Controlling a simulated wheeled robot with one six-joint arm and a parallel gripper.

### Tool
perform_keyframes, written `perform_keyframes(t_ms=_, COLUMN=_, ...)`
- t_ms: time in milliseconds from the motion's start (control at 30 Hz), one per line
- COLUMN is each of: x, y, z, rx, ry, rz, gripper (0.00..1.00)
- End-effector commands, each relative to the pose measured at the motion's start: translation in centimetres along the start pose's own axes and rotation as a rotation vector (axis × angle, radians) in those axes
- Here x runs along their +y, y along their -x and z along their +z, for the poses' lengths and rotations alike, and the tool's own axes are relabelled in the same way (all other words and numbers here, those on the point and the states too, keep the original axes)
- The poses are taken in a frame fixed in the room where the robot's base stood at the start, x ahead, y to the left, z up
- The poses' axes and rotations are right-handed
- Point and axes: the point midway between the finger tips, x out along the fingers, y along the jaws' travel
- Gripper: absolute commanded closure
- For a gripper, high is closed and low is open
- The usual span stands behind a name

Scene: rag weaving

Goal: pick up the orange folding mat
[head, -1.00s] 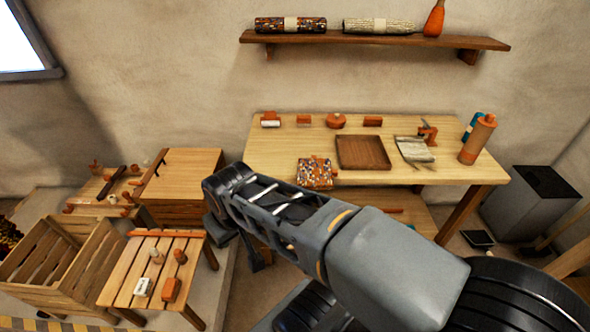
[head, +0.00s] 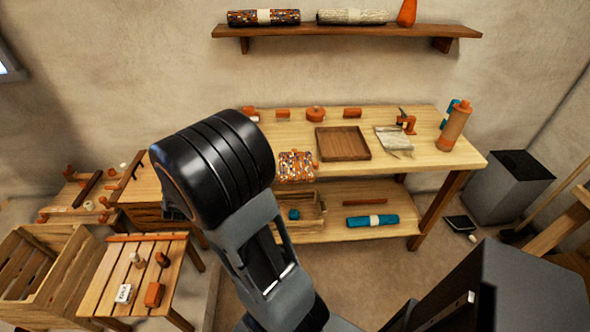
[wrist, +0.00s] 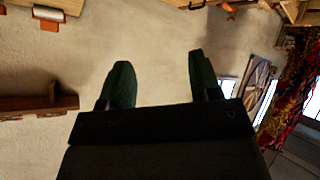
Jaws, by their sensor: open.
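An orange-and-dark patterned folded piece (head: 296,167) lies at the front left of the workbench top; it may be the orange folding mat, but I cannot be sure. A small plain orange block (head: 153,295) lies on the low slatted table, too small to identify. My gripper (wrist: 160,82) shows in the wrist view with its two dark green fingers apart and nothing between them. It points toward the bare wall, away from the bench. In the head view my arm's black joint stands left of the patterned piece, and the fingers cannot be made out.
The workbench (head: 375,172) also holds a brown tray (head: 343,144), a grey cloth (head: 394,140) and an orange cylinder (head: 455,126). Below lie a blue roll (head: 372,221) and a small crate (head: 303,213). A wall shelf (head: 350,31) holds rolls. A slatted crate (head: 38,262) stands left.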

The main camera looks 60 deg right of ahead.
Motion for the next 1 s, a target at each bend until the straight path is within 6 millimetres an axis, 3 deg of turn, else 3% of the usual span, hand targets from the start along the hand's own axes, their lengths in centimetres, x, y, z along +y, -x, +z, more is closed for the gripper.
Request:
perform_keyframes(t_ms=33, x=1.9, y=-2.3, z=2.1, rx=-0.023, ry=0.033, rz=0.125, gripper=0.42)
perform_keyframes(t_ms=167, x=7.3, y=-4.9, z=7.1, rx=-0.127, ry=0.169, rz=0.468, gripper=0.42)
perform_keyframes(t_ms=300, x=11.5, y=-4.7, z=12.3, rx=-0.314, ry=0.342, rz=0.763, gripper=0.42)
perform_keyframes(t_ms=433, x=13.5, y=-3.4, z=15.7, rx=-0.484, ry=0.484, rz=0.945, gripper=0.42)
perform_keyframes(t_ms=667, x=15.4, y=-1.8, z=18.3, rx=-0.658, ry=0.617, rz=1.091, gripper=0.42)
perform_keyframes(t_ms=1000, x=20.9, y=-3.1, z=19.6, rx=-0.683, ry=0.633, rz=1.11, gripper=0.42)
